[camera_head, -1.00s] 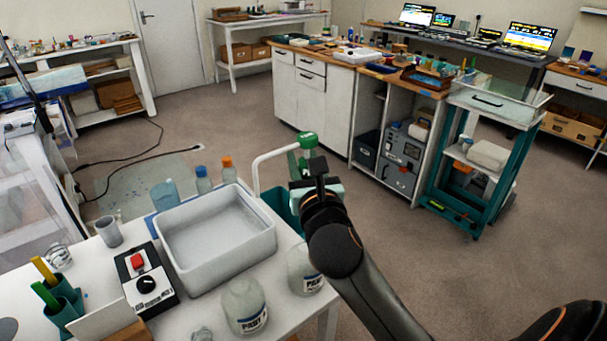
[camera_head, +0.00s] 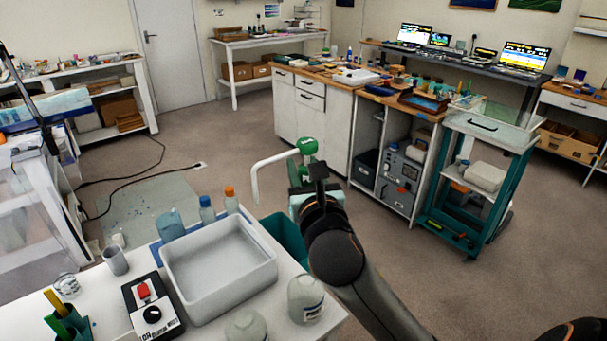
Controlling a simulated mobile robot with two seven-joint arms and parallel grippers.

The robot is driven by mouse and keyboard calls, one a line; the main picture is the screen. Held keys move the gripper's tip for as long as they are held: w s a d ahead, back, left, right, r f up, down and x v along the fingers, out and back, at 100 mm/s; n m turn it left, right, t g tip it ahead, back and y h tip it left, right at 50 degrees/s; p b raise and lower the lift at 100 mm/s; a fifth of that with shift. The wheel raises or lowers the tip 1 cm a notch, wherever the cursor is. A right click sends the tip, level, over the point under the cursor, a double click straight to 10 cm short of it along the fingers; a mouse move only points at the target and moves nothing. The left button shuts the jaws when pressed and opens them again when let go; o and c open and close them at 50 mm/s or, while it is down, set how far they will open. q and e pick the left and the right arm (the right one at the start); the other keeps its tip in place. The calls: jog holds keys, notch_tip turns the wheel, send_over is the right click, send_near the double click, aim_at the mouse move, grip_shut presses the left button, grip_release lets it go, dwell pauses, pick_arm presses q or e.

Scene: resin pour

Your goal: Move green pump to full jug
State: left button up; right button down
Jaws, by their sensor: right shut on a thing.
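The green pump (camera_head: 307,147) has a green head and a white spout tube that bends out to the left and down. My right gripper (camera_head: 314,184) is shut on it below the head and holds it raised beyond the right end of the white table. The gripper and arm hide its lower part. Two whitish jugs stand at the table's near edge, a right jug (camera_head: 305,300) and a left jug (camera_head: 246,326) cut off by the frame. Both look open at the top; I cannot tell which is full. My left gripper is not in view.
A white tray (camera_head: 268,271) fills much of the white table. A black box with a red button (camera_head: 144,291), a grey cup (camera_head: 116,261) and several bottles stand around it. A teal bin (camera_head: 285,232) is below the pump. Open floor lies to the right.

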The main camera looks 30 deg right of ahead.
jog(key=shift+r, duration=2.25)
